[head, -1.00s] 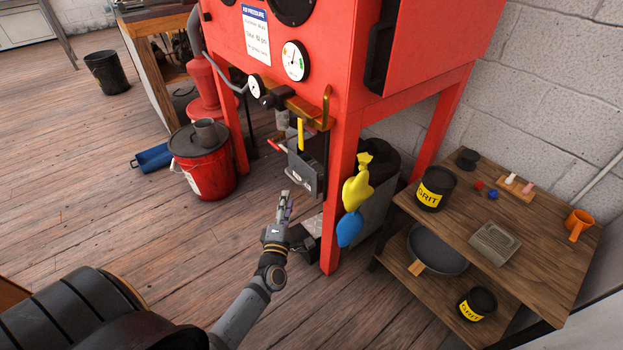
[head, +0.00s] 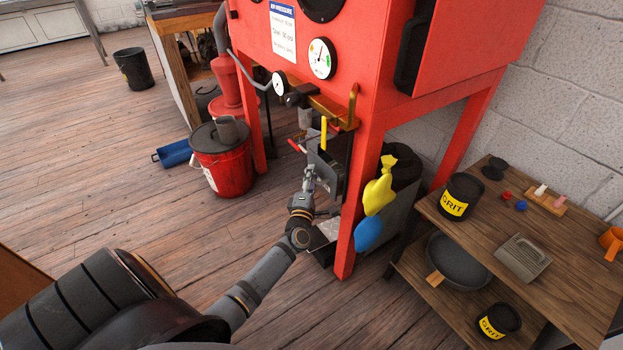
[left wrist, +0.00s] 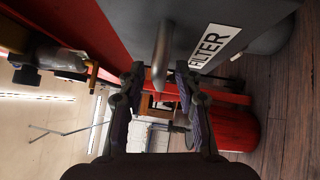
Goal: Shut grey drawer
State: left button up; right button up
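The grey drawer (head: 328,178) is under the red cabinet, beside its front leg, and sticks out towards my left arm. In the left wrist view its grey front (left wrist: 205,22) carries a white FILTER label (left wrist: 215,46) and a metal bar handle (left wrist: 162,55). My left gripper (head: 309,172) is right at the drawer front and covers part of it. In the left wrist view its two fingers (left wrist: 158,78) are apart, with the handle's end between or just beyond their tips. I cannot tell whether they touch it. My right gripper is not in view.
The red cabinet (head: 375,60) stands over the drawer. Yellow (head: 380,187) and blue (head: 369,233) bags hang at its leg. A wooden shelf (head: 500,225) with grit cans stands right. A red bucket (head: 222,170) stands left. The floor in front is mostly clear.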

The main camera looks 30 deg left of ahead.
aim_at(321, 173)
pick_arm(q)
grip_shut()
dwell(0.3)
jog(key=w, duration=0.1)
jog(key=w+d, duration=0.1)
jog(key=w, duration=0.1)
jog(key=shift+d+b, duration=0.15)
jog(key=shift+b, duration=0.2)
jog(key=shift+w, duration=0.15)
jog(key=shift+r, duration=0.15)
jog(key=shift+c, duration=0.3)
grip_release()
jog(key=shift+w+d, duration=0.1)
jog(key=shift+d, duration=0.05)
jog(key=shift+o, duration=0.3)
